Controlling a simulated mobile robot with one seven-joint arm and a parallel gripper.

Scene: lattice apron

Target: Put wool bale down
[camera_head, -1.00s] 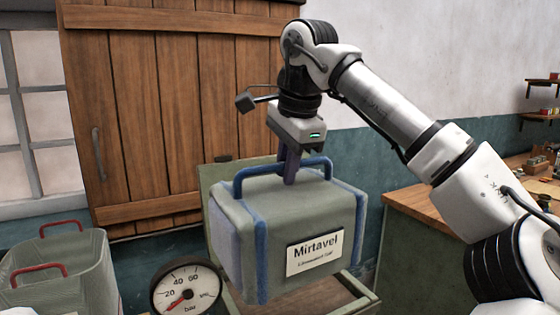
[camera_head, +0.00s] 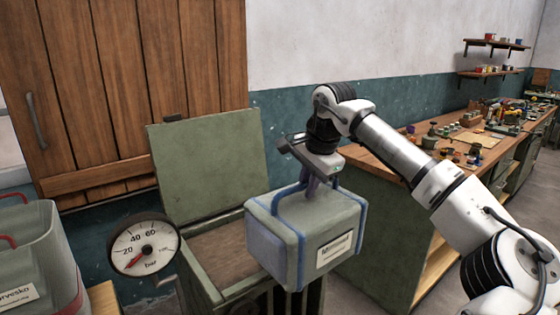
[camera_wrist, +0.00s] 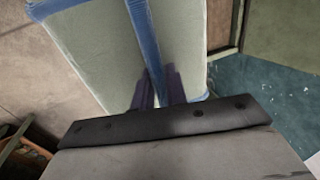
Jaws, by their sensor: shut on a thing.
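The wool bale (camera_head: 285,240) is a grey-green block with blue straps, a blue handle and a white label on its front. In the head view it hangs from my gripper (camera_head: 311,186), which is shut on the handle at the bale's top. The bale hangs roughly upright in front of an open green chest and overlaps its right part. In the wrist view the bale (camera_wrist: 95,50) shows beyond my gripper's purple fingers (camera_wrist: 157,88), with a blue strap running between them. The bale's underside is hidden.
The green chest (camera_head: 205,172) has its lid raised. A pressure gauge (camera_head: 143,246) stands left of it. A workbench (camera_head: 385,160) with several small items runs along the right wall, under shelves (camera_head: 490,70).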

